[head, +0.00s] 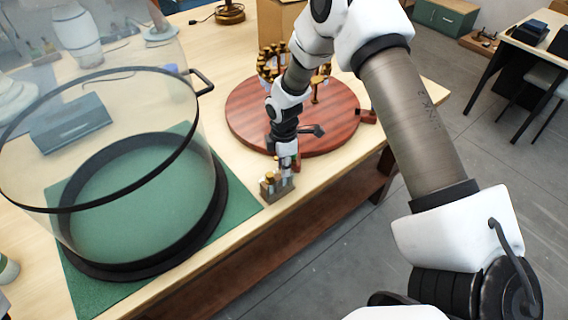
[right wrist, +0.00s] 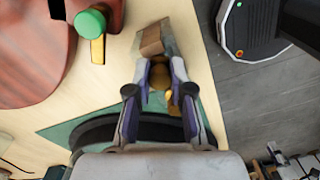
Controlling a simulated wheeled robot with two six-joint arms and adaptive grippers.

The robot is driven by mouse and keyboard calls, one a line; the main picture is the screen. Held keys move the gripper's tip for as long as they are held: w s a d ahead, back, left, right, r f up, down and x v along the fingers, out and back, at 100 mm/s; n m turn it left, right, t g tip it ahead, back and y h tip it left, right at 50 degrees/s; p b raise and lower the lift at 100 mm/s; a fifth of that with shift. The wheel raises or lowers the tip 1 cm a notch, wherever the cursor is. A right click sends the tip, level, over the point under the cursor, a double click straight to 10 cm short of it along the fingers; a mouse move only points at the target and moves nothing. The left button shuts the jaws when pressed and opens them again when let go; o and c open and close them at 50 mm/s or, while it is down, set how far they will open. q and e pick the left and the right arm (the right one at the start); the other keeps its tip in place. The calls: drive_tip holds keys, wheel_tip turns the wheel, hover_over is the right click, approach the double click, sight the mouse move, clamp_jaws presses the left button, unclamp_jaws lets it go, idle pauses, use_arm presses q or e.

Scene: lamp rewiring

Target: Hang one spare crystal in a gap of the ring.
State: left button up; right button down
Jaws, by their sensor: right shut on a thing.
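The ring (head: 266,66), with gold-brown pieces around it, stands on a round red-brown wooden board (head: 245,115); my right arm hides part of it. Its gaps are too small to make out. A small wooden holder (head: 277,190) with spare crystals stands near the table's front edge. My right gripper (head: 286,168) points down just over this holder. In the right wrist view its fingers (right wrist: 161,78) are closed around a gold-capped crystal (right wrist: 158,76), with the holder (right wrist: 153,40) right at the tips. I cannot tell if the crystal is clear of the holder. My left gripper is not seen.
A large clear cylinder with a black rim (head: 100,78) stands on a green mat (head: 238,207) at the left. A cardboard box (head: 278,22) stands behind. The table's front edge is close to the holder.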

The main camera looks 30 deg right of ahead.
drive_tip(key=shift+s+a+r+p, duration=0.1)
drive_tip(key=shift+r+p, duration=0.45)
drive_tip(key=shift+r, duration=0.3)
drive_tip(key=shift+r+p, duration=0.5)
drive_tip(key=shift+r, duration=0.15)
wheel_tip(320, 180, up, 8)
drive_tip(key=p, duration=0.5)
drive_tip(key=shift+f+p, duration=0.25)
drive_tip(key=shift+p, duration=0.1)
